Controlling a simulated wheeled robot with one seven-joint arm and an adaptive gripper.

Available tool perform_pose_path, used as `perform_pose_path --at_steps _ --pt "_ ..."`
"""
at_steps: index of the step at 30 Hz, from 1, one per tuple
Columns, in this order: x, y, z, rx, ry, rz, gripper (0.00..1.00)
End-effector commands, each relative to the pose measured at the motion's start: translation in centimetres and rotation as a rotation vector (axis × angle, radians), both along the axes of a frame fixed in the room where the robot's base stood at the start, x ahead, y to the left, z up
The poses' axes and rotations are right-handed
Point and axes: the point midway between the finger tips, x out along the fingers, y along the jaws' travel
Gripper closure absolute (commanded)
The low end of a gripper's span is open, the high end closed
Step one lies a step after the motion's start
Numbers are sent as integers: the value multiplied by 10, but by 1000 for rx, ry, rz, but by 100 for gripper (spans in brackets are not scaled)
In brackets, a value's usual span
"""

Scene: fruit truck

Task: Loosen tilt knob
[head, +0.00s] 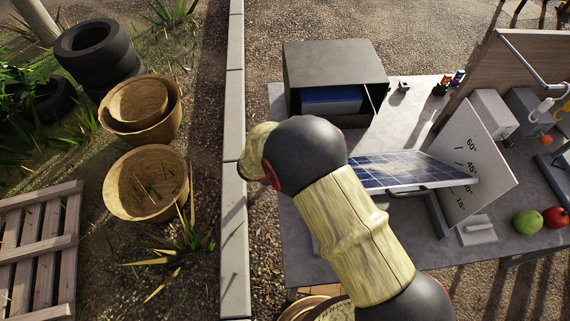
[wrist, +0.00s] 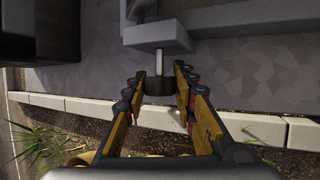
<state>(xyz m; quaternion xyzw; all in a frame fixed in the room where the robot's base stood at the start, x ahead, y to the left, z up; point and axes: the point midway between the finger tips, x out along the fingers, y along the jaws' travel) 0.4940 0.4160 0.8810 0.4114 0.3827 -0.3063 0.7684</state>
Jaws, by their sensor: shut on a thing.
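The blue solar panel (head: 405,169) with a pale frame lies tilted on the grey table, beside an upright angle board (head: 482,160) marked 15° to 60°. In the wrist view, a dark knob (wrist: 158,88) sits at the end of a short shaft from a light grey block (wrist: 157,36). My gripper (wrist: 157,77) is shut on this knob, one finger on each side of it. In the head view my arm hides the gripper, the knob and part of the panel.
A dark open-fronted box (head: 335,65) stands behind the panel on the table (head: 408,232). A green fruit (head: 527,221) and a red fruit (head: 555,217) lie at the right. Wicker baskets (head: 146,183), tyres (head: 95,53) and a pallet (head: 40,250) lie beyond the kerb.

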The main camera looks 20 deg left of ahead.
Motion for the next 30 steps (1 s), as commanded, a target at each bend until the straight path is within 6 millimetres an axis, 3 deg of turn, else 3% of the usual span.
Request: perform_pose_path --at_steps 6,17,30 --pt "1 0 7 -60 109 -4 98" --pt "2 0 3 -165 302 -4 98" --pt "4 2 -7 -352 646 -2 98"
